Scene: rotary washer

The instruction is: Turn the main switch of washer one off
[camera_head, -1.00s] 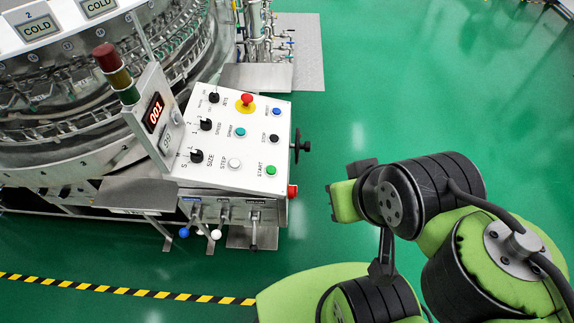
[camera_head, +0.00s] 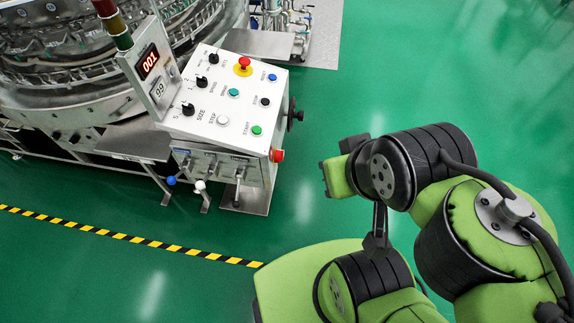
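The washer's control panel (camera_head: 218,98) is a white sloped box with several knobs and buttons. A red knob (camera_head: 277,155) sticks out low on its right side, and a black handle (camera_head: 294,114) sits above it on that side. A red emergency button on a yellow ring (camera_head: 243,66) is on the top face. A lit red display (camera_head: 149,62) reads 001. I cannot tell which control is the main switch. My folded green and black arm is at the lower right, apart from the panel.
The round steel washer (camera_head: 75,80) fills the upper left. Levers with blue and white balls (camera_head: 200,186) hang below the panel. A yellow and black floor stripe (camera_head: 130,238) runs along the lower left. Green floor is clear between my arm and the panel.

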